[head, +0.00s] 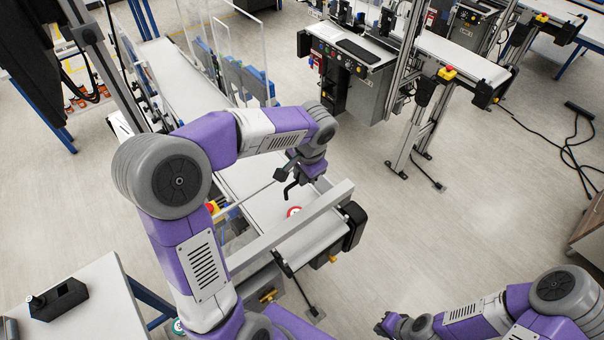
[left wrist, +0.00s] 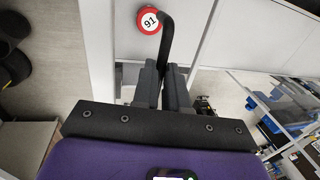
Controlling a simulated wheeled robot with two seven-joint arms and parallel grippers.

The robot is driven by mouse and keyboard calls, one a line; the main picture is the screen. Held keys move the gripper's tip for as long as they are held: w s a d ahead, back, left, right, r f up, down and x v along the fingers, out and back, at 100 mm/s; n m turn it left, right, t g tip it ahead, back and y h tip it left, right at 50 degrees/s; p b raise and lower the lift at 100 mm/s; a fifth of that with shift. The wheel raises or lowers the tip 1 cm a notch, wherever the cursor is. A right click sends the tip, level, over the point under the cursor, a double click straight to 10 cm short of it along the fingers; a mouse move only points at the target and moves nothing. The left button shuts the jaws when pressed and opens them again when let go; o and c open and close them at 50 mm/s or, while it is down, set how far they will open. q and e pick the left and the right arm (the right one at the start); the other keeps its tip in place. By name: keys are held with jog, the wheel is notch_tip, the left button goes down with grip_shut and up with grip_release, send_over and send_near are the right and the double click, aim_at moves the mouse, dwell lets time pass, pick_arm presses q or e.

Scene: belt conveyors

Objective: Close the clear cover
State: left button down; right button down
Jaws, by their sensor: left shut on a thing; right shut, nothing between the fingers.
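My left gripper (head: 291,186) reaches over the near end of the conveyor. In the left wrist view its two dark fingers (left wrist: 163,87) are shut on a black curved handle (left wrist: 168,38). A thin bar (head: 246,197) beside the gripper looks like an edge of the clear cover; its panel is too transparent to make out, and my arm hides part of this area. My right gripper (head: 384,326) is at the bottom of the head view, shut and empty, away from the conveyor.
A round red-and-white disc marked 91 (left wrist: 149,20) lies on the pale belt (head: 258,192), below my left gripper. Upright clear panels (head: 243,48) stand further along the line. A white table (head: 88,306) is at lower left. Open floor (head: 440,215) lies to the right.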

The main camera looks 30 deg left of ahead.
pick_arm(q)
jog(key=shift+d+f+g+b, duration=0.15)
jog(key=shift+f+g+b, duration=0.2)
jog(key=shift+f, duration=0.5)
jog(key=c, duration=1.2)
grip_release()
jog(key=shift+w+f, duration=0.1)
jog(key=shift+w, duration=0.05)
jog(key=shift+o, duration=0.2)
notch_tip(320, 180, up, 8)
jog(key=d, duration=0.1)
jog(key=shift+d+f, duration=0.2)
jog(key=shift+d, duration=0.05)
